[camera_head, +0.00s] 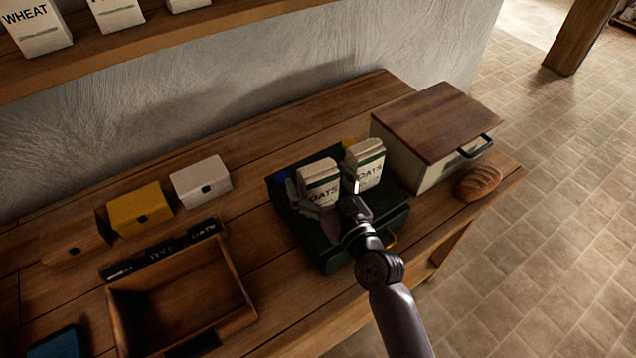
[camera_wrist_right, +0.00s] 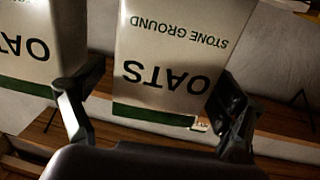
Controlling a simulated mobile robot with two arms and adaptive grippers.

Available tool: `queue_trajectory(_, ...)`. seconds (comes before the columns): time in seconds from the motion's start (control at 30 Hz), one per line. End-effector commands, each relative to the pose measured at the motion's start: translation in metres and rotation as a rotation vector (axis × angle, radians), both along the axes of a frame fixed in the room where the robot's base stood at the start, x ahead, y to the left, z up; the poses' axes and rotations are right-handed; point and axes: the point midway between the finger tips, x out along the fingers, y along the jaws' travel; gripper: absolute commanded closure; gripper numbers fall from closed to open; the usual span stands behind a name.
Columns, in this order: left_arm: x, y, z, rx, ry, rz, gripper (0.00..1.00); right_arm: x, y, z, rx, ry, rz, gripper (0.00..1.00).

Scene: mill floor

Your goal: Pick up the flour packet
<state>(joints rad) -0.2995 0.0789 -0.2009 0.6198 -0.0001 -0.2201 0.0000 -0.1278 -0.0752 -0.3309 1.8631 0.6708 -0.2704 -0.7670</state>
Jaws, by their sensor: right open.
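Two cream paper packets with a green band, both marked OATS, stand in a dark green crate (camera_head: 335,260): a left one (camera_head: 319,181) and a right one (camera_head: 366,163). My right gripper (camera_head: 335,208) is open at the left packet. In the right wrist view, that packet (camera_wrist_right: 168,55) appears upside down between the spread fingers (camera_wrist_right: 155,110), and the other packet (camera_wrist_right: 42,45) is partly cut off at the left. I cannot tell whether the fingers touch the packet. The gripper hides part of its lower front in the head view. My left gripper is not in view.
A wooden-lidded bin (camera_head: 435,130) and a loaf (camera_head: 478,181) are right of the crate. Yellow (camera_head: 140,209) and white (camera_head: 201,181) boxes and an open wooden tray (camera_head: 180,300) are left. A shelf above holds packets, one marked WHEAT (camera_head: 36,28).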

Motion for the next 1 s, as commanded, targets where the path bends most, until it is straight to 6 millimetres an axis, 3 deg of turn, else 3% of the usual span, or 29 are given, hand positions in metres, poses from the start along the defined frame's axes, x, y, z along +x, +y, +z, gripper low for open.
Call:
queue_trajectory(0.23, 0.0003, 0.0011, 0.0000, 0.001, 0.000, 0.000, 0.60, 0.0015, 0.0007, -0.0006, 0.000, 0.000, 0.000, 0.11)
queue_trajectory(1.0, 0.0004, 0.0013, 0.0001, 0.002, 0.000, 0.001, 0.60, 0.0011, 0.0005, -0.0005, 0.000, 0.000, 0.000, 0.62)
